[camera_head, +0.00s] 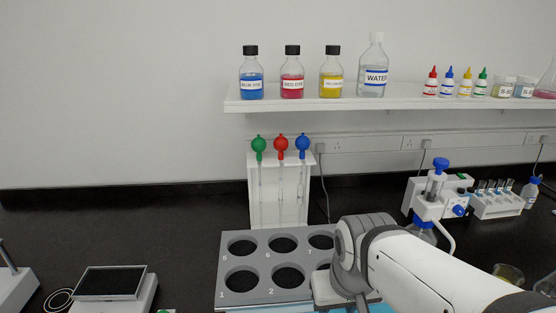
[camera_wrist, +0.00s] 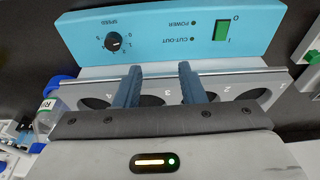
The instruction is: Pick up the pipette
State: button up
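Three glass pipettes hang upright in a white stand (camera_head: 270,208) against the back wall in the head view. They have a green bulb (camera_head: 258,145), a red bulb (camera_head: 281,145) and a blue bulb (camera_head: 303,143). My gripper (camera_wrist: 158,74) is open in the wrist view, its two fingers apart with nothing between them. It is above the front of the grey multi-hole block (camera_wrist: 228,78), away from the pipettes. In the head view my arm hides the fingers. No pipette shows in the wrist view.
The grey numbered block (camera_head: 262,259) stands in front of the pipette stand. A wall shelf (camera_head: 300,104) with dye bottles and a water bottle (camera_head: 372,70) hangs above. A blue-topped dispenser (camera_head: 436,190) stands right, a balance (camera_head: 110,283) left. The black bench between balance and stand is largely clear.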

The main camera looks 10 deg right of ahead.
aim_at(300, 143)
jog(key=shift+s+d, duration=0.1)
